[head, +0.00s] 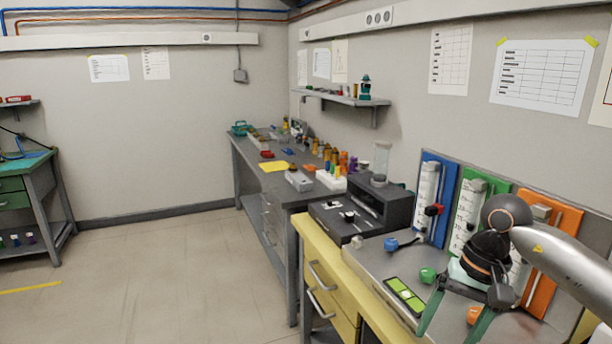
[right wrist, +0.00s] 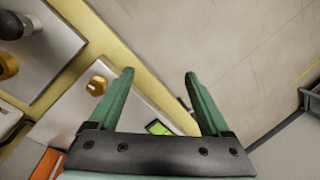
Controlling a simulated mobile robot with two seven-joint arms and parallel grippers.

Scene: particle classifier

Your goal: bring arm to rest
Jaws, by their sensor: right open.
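My right arm comes in from the right edge of the head view, and its gripper (head: 445,335) hangs over the front part of the yellow bench. Its two green fingers are spread apart with nothing between them. In the right wrist view the open fingers (right wrist: 160,75) lie over the bench edge and the floor, apart from any object. My left gripper is in neither view.
The yellow bench (head: 322,252) carries blue, green and orange gauge panels (head: 437,190), coloured knobs and a green display (head: 404,295). A dark grey machine (head: 348,208) stands behind. Floor (head: 170,270) to the left is clear.

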